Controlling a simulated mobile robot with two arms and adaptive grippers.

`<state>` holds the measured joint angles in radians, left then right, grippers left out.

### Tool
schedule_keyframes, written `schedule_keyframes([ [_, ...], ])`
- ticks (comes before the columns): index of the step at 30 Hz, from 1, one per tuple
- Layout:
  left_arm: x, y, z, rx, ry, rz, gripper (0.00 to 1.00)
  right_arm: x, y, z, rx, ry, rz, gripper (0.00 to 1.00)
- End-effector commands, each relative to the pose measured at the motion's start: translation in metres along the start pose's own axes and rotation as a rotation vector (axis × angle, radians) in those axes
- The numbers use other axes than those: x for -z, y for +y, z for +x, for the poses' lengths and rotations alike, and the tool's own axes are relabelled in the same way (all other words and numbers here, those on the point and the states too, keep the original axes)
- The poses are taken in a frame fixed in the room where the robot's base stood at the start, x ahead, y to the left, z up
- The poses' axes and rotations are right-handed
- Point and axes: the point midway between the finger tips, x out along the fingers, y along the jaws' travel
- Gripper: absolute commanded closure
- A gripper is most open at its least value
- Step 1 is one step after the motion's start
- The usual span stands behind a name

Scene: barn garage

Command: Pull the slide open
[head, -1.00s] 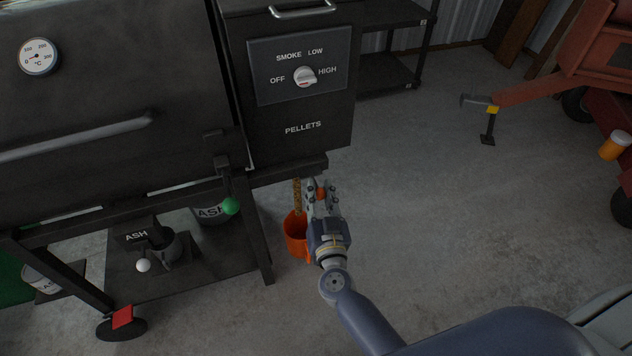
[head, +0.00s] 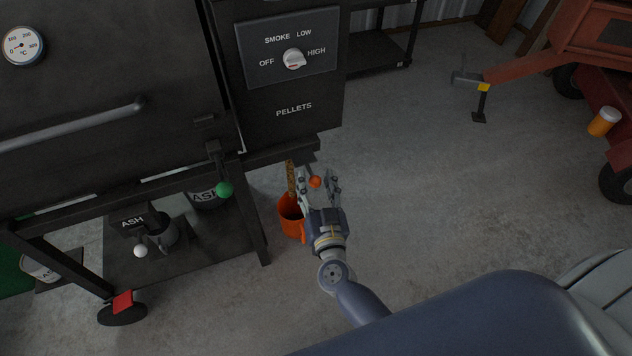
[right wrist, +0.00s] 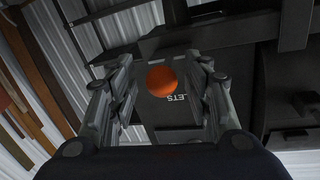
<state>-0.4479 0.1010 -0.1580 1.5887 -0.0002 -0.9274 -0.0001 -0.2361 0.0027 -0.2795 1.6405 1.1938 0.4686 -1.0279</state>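The slide is a thin plate under the pellet hopper (head: 294,125), ending in an orange ball knob (head: 315,181). The knob sticks out below the hopper's front lower edge. A stream of pellets (head: 291,178) falls from under the hopper into an orange bucket (head: 292,222) on the floor. My right gripper (head: 318,180) is open, its fingers apart on either side of the knob. In the right wrist view the knob (right wrist: 162,81) sits between the spread fingers with gaps on both sides. My left gripper is not in view.
The black grill body (head: 100,90) with a green ball handle (head: 224,190) stands left of the hopper. An ash container (head: 160,232) sits below it. A red cart (head: 590,50) is at the right. The concrete floor between is clear.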

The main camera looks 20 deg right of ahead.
Motion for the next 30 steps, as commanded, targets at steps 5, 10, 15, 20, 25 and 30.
schedule_keyframes([
  [5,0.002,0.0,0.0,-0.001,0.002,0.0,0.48,0.001,0.0,-0.002,0.0,0.001,0.0,0.54],
  [10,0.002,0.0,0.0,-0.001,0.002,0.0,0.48,0.0,0.001,-0.024,-0.001,-0.002,0.0,0.54],
  [15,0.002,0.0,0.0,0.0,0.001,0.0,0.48,-0.001,0.001,-0.062,-0.001,-0.004,0.0,0.54],
  [20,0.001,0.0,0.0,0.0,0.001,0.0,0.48,-0.001,0.001,-0.093,-0.001,-0.003,0.0,0.54],
  [25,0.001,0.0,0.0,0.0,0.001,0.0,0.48,0.0,0.001,-0.114,-0.001,0.0,0.0,0.54],
  [30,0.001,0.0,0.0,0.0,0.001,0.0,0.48,0.0,0.0,-0.121,0.0,0.0,0.0,0.54],
])
